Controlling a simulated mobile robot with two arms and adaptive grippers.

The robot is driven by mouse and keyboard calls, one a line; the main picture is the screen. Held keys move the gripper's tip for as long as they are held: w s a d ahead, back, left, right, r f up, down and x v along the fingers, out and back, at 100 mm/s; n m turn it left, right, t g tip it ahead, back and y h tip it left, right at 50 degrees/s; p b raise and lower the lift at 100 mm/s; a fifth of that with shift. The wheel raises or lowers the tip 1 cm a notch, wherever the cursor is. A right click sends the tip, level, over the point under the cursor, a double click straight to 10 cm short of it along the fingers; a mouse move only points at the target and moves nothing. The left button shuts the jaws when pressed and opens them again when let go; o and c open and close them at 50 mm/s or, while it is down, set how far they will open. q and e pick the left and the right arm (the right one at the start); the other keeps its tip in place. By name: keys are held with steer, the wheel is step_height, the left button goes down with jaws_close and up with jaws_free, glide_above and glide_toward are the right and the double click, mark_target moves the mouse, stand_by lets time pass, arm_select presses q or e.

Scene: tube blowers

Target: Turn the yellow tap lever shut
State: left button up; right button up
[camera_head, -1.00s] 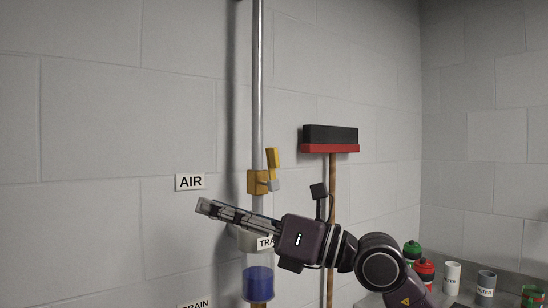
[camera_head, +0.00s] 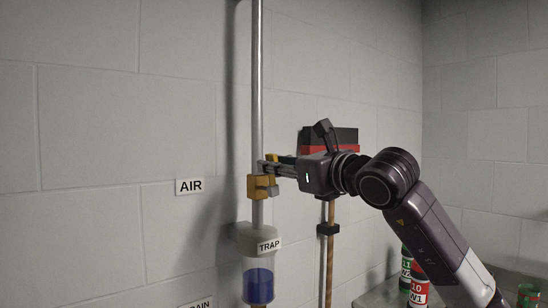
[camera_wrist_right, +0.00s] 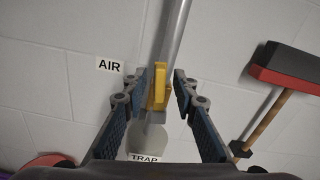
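The yellow tap body (camera_head: 257,187) sits on the vertical metal pipe, right of the AIR label. Its yellow lever is mostly hidden by my right gripper in the head view. In the right wrist view the lever (camera_wrist_right: 160,88) stands along the pipe, between the two fingers. My right gripper (camera_head: 268,166) reaches in from the right just above the tap body. In the right wrist view the gripper (camera_wrist_right: 163,82) is open, with a gap between the lever and each finger. My left gripper is not in view.
The pipe (camera_head: 257,80) runs up the block wall. Below the tap is the TRAP bowl (camera_head: 257,280) with blue liquid. A red and black broom (camera_head: 345,137) stands close behind my right gripper. Red and green bottles (camera_head: 419,292) stand at the lower right. An AIR label (camera_head: 190,186) is at left.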

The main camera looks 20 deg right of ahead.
steer(key=shift+w+a, duration=0.1)
steer(key=shift+w, duration=0.2)
jaws_close()
steer(key=shift+f, duration=0.1)
